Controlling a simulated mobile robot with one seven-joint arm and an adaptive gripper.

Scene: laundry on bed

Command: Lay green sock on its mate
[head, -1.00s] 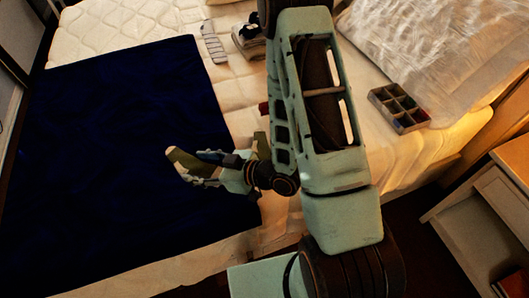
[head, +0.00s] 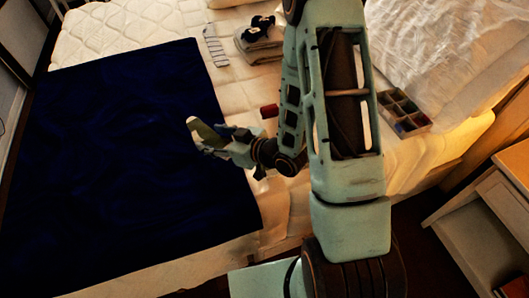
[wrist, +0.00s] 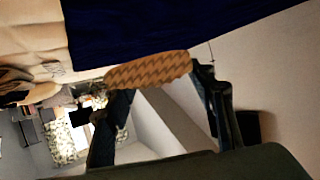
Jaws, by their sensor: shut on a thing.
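My gripper (head: 213,142) is shut on an olive-green sock (head: 205,130) and holds it above the dark blue blanket (head: 110,140). In the wrist view, a flat tan-orange piece with a zigzag pattern (wrist: 148,70) lies across my fingertips (wrist: 160,85). It appears to be the held sock in warm light. I cannot make out a matching green sock lying on the bed now; my arm covers part of the bed to the right.
A grey striped piece (head: 215,46) lies near a folded stack (head: 257,44) with a black item (head: 263,22) on top. A small red thing (head: 269,111) lies beside my arm. A compartment box (head: 404,113) is at right. A nightstand (head: 480,205) stands beyond the bed edge.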

